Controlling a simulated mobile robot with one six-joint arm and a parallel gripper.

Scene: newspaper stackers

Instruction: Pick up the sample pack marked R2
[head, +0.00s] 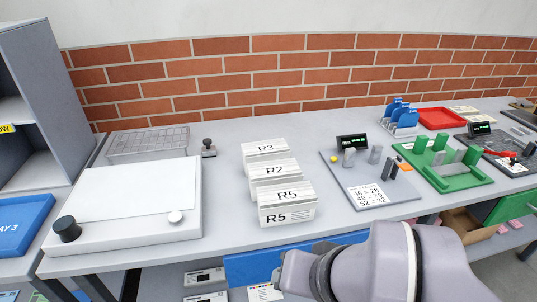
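The sample pack marked R2 (273,181) is a white block on the grey bench, in the middle of a row of three in the head view. The pack marked R3 (265,158) is behind it and the pack marked R5 (287,214) is in front, hiding part of its front face. I cannot tell whether the packs touch. My arm crosses the lower right of the head view, in front of the bench. My gripper is not in view.
A white board with a black knob (122,208) lies left of the packs. A wire tray (148,143) and a small stamp-like object (208,148) are behind. A grey plate with pegs (345,183) is to the right. Bare bench separates the packs from both sides.

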